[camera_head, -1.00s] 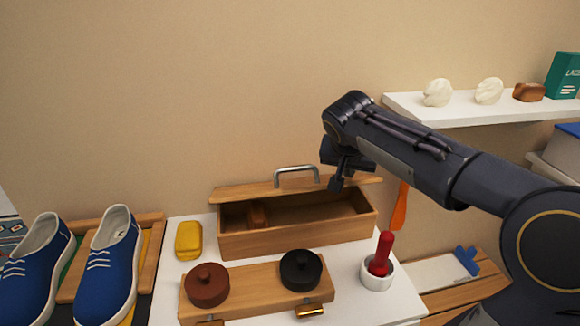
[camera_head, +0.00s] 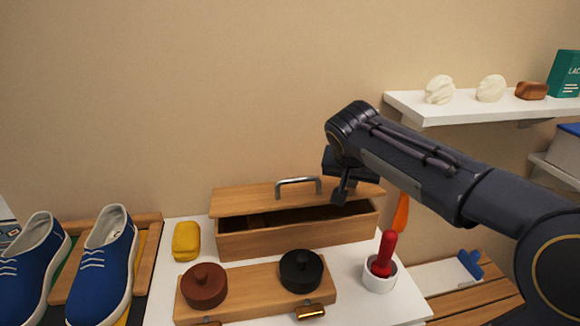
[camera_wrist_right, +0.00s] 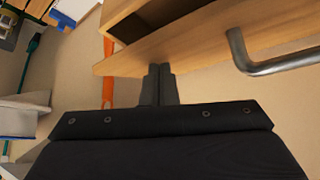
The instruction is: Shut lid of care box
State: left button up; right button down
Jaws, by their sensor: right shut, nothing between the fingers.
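The wooden care box (camera_head: 300,240) stands at the back of the white surface, against the wall. Its lid (camera_head: 245,198), with a metal handle (camera_head: 298,182), is tilted over the box, and a dark gap shows along the front. My right gripper (camera_head: 341,194) is shut and empty, with its fingertips at the right end of the lid. In the right wrist view the shut fingers (camera_wrist_right: 158,80) meet the lid's edge (camera_wrist_right: 200,48), and the handle (camera_wrist_right: 270,62) is to their right. The inside of the box is mostly hidden. My left gripper is not in view.
In front of the box is a wooden tray (camera_head: 245,296) with a brown tin (camera_head: 204,286) and a black tin (camera_head: 300,271). A yellow sponge (camera_head: 186,241) lies left; a white cup with a red-handled tool (camera_head: 380,276) stands right. A shelf (camera_head: 450,107) is above right.

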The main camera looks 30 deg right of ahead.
aim_at(352, 195)
jog(key=shift+s+f, duration=0.1)
jog(key=shift+f, duration=0.05)
jog(key=shift+s+a+f+b, duration=0.1)
jog(key=shift+s+f+b, duration=0.1)
jog(key=shift+f+b, duration=0.3)
jog(key=shift+s+a+f+b, duration=0.1)
jog(key=shift+s+f+b, duration=0.05)
jog(key=shift+f+b, duration=0.3)
jog(key=shift+s+f+b, duration=0.25)
jog(key=shift+f+b, duration=0.65)
jog(key=shift+b, duration=0.1)
jog(key=shift+r+p, duration=3.35)
jog(key=shift+r, duration=0.75)
jog(key=shift+f, duration=0.1)
